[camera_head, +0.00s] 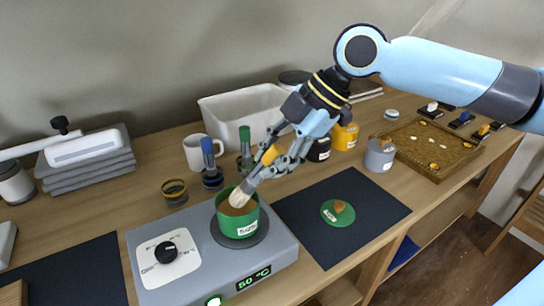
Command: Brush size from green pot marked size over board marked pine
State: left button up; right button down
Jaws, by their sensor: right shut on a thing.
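My right gripper (277,157) reaches in from the upper right and is shut on a brush (243,193). The brush slants down to the left, and its pale bristles are at the mouth of a green pot (238,224). I cannot tell whether the tips touch the brown contents. The pot has a white label, too small to read surely, and stands on the hot plate (290,249). A wooden piece (12,293) at the lower left edge is cut off; no pine marking is readable on it. My left gripper is not in view.
A green lid (338,212) lies on a dark mat (374,207) right of the hot plate. Behind stand dark jars, a mug (200,152), a white bin (248,110) and a yellow pot (345,136). A grey pot (379,156) stands near a gilt tray (436,147). Another dark mat (75,275) lies left.

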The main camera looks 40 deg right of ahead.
jog(key=shift+f+b, duration=0.55)
jog(key=shift+f, duration=0.15)
dwell(1.3)
jog(key=shift+r, duration=0.1)
notch_tip(320, 180, up, 7)
jog(key=p, duration=0.6)
dwell(1.4)
